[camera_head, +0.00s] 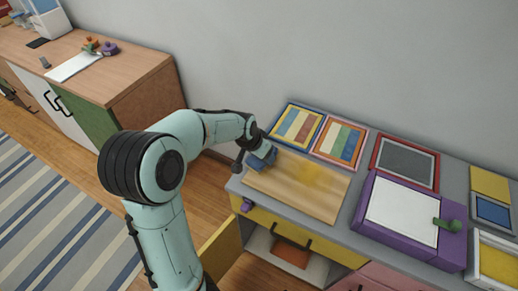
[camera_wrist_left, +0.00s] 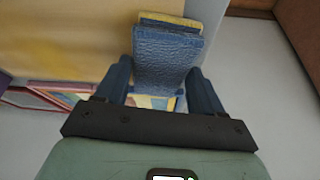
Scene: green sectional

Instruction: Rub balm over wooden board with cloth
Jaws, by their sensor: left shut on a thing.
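The wooden board (camera_head: 290,190) lies flat on the grey cabinet top, with a yellowish balm patch (camera_head: 318,172) toward its right part. My left gripper (camera_head: 264,152) is at the board's far-left corner, shut on a folded blue cloth (camera_head: 257,164). In the left wrist view the textured cloth (camera_wrist_left: 165,62) sits between the two fingers of my gripper (camera_wrist_left: 160,80), with a yellow edge at its far end. The board (camera_wrist_left: 75,45) lies to the left there. I cannot tell whether the cloth touches the board. My right gripper is not in view.
Two striped framed panels (camera_head: 297,125) lie behind the board. A wooden cabinet (camera_head: 110,70) stands at the far left.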

